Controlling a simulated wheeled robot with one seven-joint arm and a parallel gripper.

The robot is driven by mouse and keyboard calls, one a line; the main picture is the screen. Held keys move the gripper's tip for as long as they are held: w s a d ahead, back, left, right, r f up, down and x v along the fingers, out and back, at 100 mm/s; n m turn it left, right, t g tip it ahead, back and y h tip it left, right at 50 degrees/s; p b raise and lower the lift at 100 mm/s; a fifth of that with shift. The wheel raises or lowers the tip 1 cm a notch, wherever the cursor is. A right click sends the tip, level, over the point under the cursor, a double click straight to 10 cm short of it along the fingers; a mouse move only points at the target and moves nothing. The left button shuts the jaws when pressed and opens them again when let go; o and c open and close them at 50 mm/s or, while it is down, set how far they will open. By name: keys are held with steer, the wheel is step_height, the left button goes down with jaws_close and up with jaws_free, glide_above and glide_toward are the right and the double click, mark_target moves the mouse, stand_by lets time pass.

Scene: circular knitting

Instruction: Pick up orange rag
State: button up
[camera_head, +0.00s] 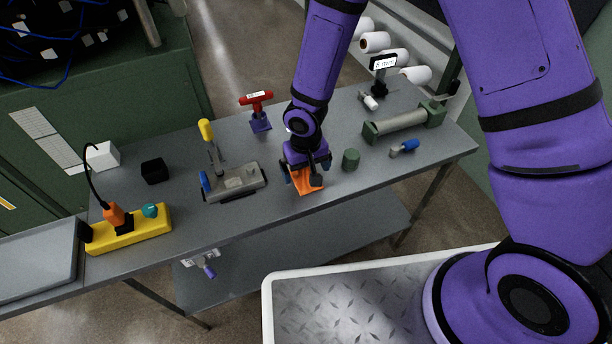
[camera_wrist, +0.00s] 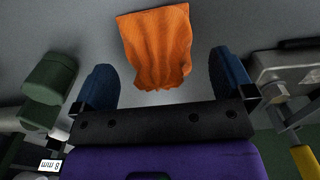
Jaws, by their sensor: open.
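The orange rag (camera_head: 306,181) lies on the grey table under my gripper, near the table's front edge. In the wrist view the rag (camera_wrist: 157,45) shows creased, flat at one end and bunched toward the gripper. My gripper (camera_head: 306,172) points down over it. In the wrist view its two blue fingers (camera_wrist: 163,82) are apart, one on each side of the rag's near end, with nothing seen clasped. I cannot tell whether the fingers touch the table. The head view hides part of the rag behind the gripper.
On the table (camera_head: 330,196), a green cylinder (camera_head: 351,159) stands close right of the gripper. A toggle-clamp fixture (camera_head: 236,183) is close left. A red-handled tool (camera_head: 258,110) stands behind. A green-ended roller (camera_head: 403,123) and blue-handled tool (camera_head: 404,148) lie right. A yellow power strip (camera_head: 130,230) is far left.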

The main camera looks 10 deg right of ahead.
steer(key=shift+f, duration=0.9)
steer(key=c, duration=1)
steer(key=shift+r, duration=0.2)
